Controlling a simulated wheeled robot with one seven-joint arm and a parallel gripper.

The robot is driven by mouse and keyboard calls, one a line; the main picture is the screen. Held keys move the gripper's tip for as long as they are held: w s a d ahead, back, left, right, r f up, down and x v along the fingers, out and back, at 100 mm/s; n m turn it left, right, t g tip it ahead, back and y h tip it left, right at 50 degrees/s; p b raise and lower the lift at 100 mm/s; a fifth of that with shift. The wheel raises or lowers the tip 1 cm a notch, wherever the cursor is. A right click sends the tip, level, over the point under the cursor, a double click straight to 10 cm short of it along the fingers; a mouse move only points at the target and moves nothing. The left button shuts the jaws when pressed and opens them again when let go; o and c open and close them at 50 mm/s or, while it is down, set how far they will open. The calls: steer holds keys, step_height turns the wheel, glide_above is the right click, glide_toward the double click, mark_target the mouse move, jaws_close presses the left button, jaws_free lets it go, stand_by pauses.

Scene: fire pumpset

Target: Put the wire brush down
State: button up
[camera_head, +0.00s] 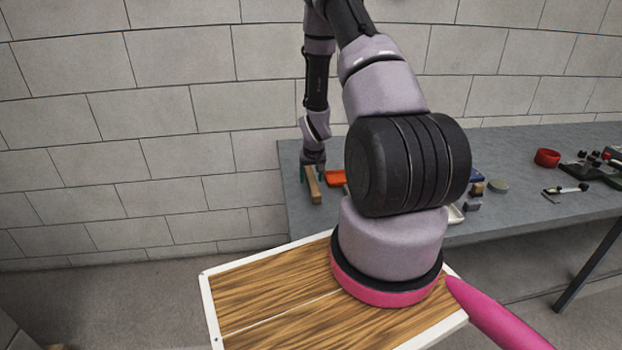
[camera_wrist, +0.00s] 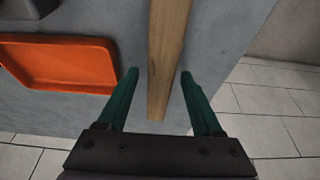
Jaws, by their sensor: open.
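The wire brush shows as a long wooden bar (camera_wrist: 170,35) between my fingers in the wrist view; its bristles are not visible. In the head view its wooden bar (camera_head: 315,190) lies at the left end of the grey table (camera_head: 330,222). My gripper (camera_wrist: 158,74) is open, with one green finger on each side of the wood and a gap on both sides. In the head view my gripper (camera_head: 312,170) is small and partly hidden at the brush.
An orange tray (camera_wrist: 60,65) lies left of the brush in the wrist view, close to my left finger. The table's edge runs just beyond the brush, with tiled floor (camera_wrist: 285,105) below.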

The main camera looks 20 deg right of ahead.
steer(key=v, duration=1.2)
step_height(320, 180, up, 12)
steer(key=t, duration=0.1)
glide_above(313, 182)
steer(key=a, duration=0.3)
steer(key=s+a+r+y, duration=0.1)
steer(key=s+a+r, duration=0.15)
steer(key=r, duration=0.35)
steer(key=s+a+r, duration=0.2)
steer(key=s+r, duration=0.2)
steer(key=r, duration=0.2)
steer(key=s+a+r+t+y, duration=0.1)
steer(key=s+a+r, duration=0.2)
steer(key=s+r, duration=0.3)
steer(key=s+a+r+m+t+y, duration=0.1)
steer(key=s+a+r, duration=0.3)
steer(key=s+r, duration=0.3)
steer(key=s, duration=0.5)
steer(key=shift+a+r, duration=0.15)
steer(key=shift+r, duration=0.15)
steer(key=shift+t, duration=0.3)
